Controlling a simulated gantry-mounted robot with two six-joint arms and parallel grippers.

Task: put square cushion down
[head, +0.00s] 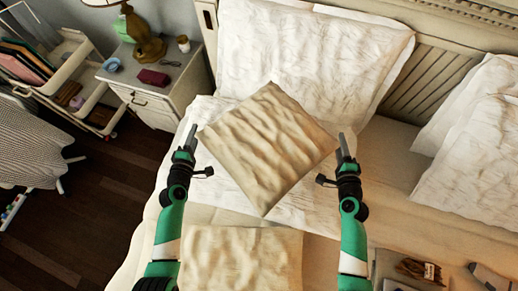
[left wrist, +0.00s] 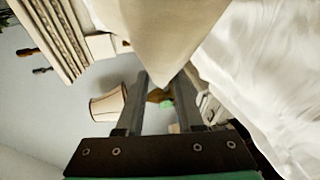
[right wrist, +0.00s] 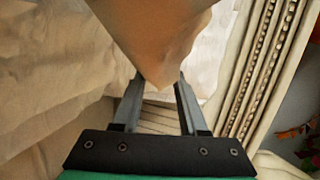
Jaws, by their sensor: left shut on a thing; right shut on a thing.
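The square cushion (head: 268,150) is beige and wrinkled. It is held between my two grippers in the head view, turned like a diamond, in front of the large white pillow. My left gripper (head: 190,138) is shut on its left corner, and the cushion also shows in the left wrist view (left wrist: 165,40). My right gripper (head: 343,147) is shut on its right corner, and the cushion fills the top of the right wrist view (right wrist: 155,35). I cannot tell whether its lower side touches the bed.
A second beige cushion (head: 240,260) lies on the bed nearer me. White pillows (head: 310,55) lean on the headboard (head: 430,75). A nightstand (head: 160,90) with a lamp stands at the left. Folded items (head: 415,270) lie at the lower right.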

